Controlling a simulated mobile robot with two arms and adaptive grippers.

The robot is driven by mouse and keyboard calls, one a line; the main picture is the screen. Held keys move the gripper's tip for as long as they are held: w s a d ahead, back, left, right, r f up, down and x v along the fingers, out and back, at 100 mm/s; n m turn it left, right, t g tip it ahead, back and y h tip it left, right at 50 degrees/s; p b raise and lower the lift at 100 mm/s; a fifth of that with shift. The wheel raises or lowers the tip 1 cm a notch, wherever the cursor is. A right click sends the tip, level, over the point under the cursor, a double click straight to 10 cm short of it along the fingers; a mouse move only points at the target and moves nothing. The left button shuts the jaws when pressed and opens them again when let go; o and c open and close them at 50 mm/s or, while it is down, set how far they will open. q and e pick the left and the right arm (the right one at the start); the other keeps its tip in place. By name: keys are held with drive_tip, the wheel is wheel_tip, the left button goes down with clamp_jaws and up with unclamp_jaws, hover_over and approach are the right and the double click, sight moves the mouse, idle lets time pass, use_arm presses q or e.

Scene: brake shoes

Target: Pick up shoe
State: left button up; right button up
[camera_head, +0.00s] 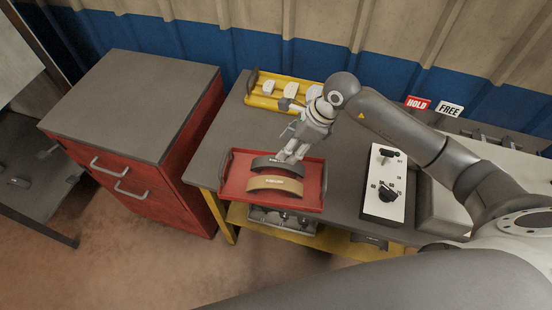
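Two curved brake shoes lie in a red tray (312,196) on the workbench. The rear shoe (276,167) is dark grey to black and the front shoe (274,184) is tan-brown; both carry small lettering. My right gripper (291,156), on the arm from the right, points down at the tray beside the right end of the dark shoe. Its fingers partly cover the tray behind that shoe. Whether they touch the shoe or stand apart is too small to tell. My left gripper is out of view.
A yellow tray (263,101) with white-topped parts stands behind. A white control box (386,187) with a black knob is right of the red tray. A red cabinet (140,168) stands left. HOLD (418,103) and FREE (450,109) signs stand at the back right.

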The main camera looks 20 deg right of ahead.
sight(279, 161)
drive_tip(key=shift+d+f, duration=0.3)
drive_tip(key=shift+h, duration=0.3)
drive_tip(key=p+x, duration=0.1)
drive_tip(key=x, duration=0.4)
drive_tip(key=shift+w+a+f+p, duration=0.15)
drive_tip(key=shift+f+p, duration=0.2)
drive_tip(key=shift+p, duration=0.3)
drive_tip(key=p+x, duration=0.1)
drive_tip(key=x, duration=0.2)
drive_tip(key=shift+w+a+f, duration=0.15)
drive_tip(key=shift+f, duration=0.5)
drive_tip(key=shift+r, duration=0.1)
clamp_jaws()
